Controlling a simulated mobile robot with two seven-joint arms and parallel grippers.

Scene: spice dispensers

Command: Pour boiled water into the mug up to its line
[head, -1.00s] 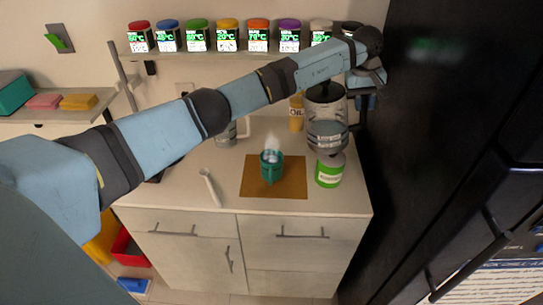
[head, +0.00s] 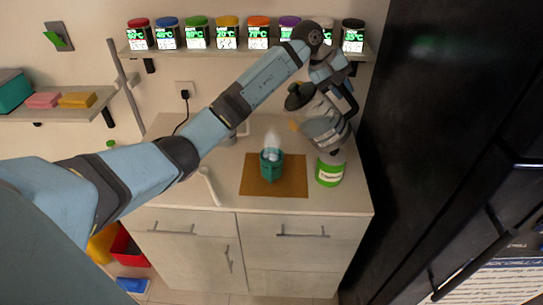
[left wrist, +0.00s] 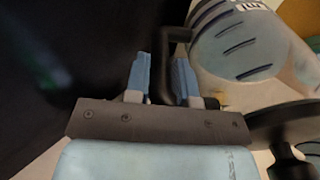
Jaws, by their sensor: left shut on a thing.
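A glass kettle (head: 322,129) with a black lid hangs tilted above the right side of the counter, its lid end leaning left toward the mug. My left gripper (head: 346,88) is shut on its black handle. The left wrist view shows the handle between the fingers (left wrist: 161,80) and the kettle body (left wrist: 240,45) beside them. A teal mug (head: 271,168) stands on a brown mat (head: 292,187), left of and below the kettle. Whitish steam rises from it, and its line and water level cannot be made out. No stream from the kettle shows. My right gripper is out of view.
A green-and-white jar (head: 330,172) stands right of the mat, just below the kettle. A shelf of several labelled spice jars (head: 228,34) runs along the wall behind. A pale utensil (head: 208,187) lies left of the mat. A tall black cabinet (head: 440,120) bounds the right.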

